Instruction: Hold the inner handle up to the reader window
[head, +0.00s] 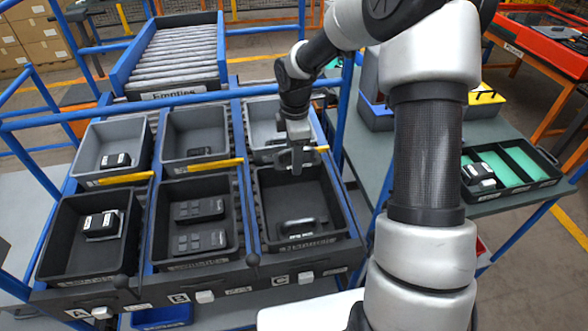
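My gripper (297,163) points down over the back part of the black bin in column C (345,232). It is small and dark here, and I cannot tell whether its fingers are open or shut. A dark handle-shaped part (298,226) lies near the front of that bin, below and apart from my gripper. It may be an inner handle, but I cannot tell for sure. No reader window can be made out for certain; my arm hides part of the table on the right.
Blue-framed rack columns A and B hold grey and black bins with dark parts (102,225). A roller conveyor (178,58) stands behind. On the right, a table (400,150) carries a black tray with green compartments (538,168). Blue posts rise close to my arm.

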